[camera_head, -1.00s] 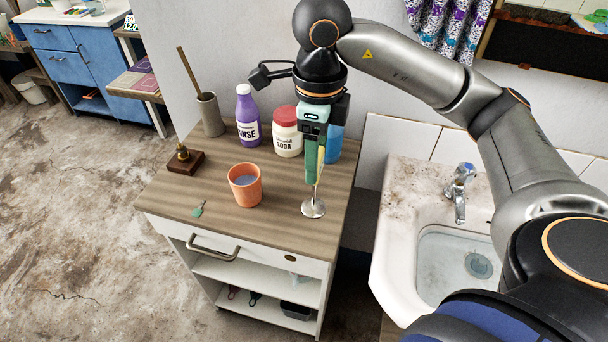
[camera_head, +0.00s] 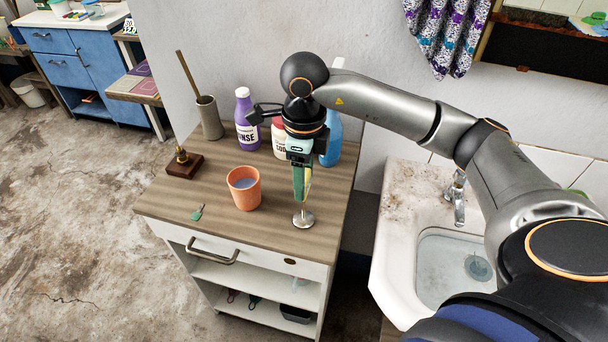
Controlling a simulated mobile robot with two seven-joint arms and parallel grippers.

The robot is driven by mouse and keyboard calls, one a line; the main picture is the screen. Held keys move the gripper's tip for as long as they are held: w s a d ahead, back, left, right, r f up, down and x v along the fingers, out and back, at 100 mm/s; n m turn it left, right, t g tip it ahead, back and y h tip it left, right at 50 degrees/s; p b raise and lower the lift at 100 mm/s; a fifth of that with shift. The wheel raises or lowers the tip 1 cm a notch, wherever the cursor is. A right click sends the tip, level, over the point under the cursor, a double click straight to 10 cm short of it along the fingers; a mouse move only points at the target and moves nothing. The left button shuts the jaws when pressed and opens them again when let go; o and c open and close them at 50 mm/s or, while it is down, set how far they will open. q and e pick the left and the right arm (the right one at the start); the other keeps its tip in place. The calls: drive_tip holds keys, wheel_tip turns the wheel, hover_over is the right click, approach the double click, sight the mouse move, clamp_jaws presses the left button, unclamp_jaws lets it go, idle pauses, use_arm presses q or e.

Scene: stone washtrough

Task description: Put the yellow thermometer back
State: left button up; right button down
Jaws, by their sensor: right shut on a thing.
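My right gripper (camera_head: 302,190) points down over the front right part of the wooden cabinet top (camera_head: 265,228). Its green fingers are shut on the yellow thermometer (camera_head: 309,180), of which only a narrow yellow strip shows beside them. A shiny silver disc (camera_head: 303,218) shows right below the fingertips, in line with the yellow piece. Whether the disc touches the cabinet top, and how it joins the thermometer, I cannot tell. My left gripper does not show.
An orange cup (camera_head: 244,188) with liquid stands left of the gripper. Behind are a purple bottle (camera_head: 247,122), a partly hidden soda jar (camera_head: 279,140) and a blue bottle (camera_head: 332,138). A brown block (camera_head: 185,164) and small green piece (camera_head: 199,212) lie left. A sink (camera_head: 400,230) is right.

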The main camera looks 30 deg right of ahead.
drive_tip(key=shift+f, duration=0.2)
drive_tip(key=shift+c, duration=0.6)
unclamp_jaws()
drive_tip(key=shift+r, duration=0.1)
drive_tip(key=shift+r, duration=0.15)
wheel_tip(320, 180, up, 12)
drive_tip(key=p, duration=0.1)
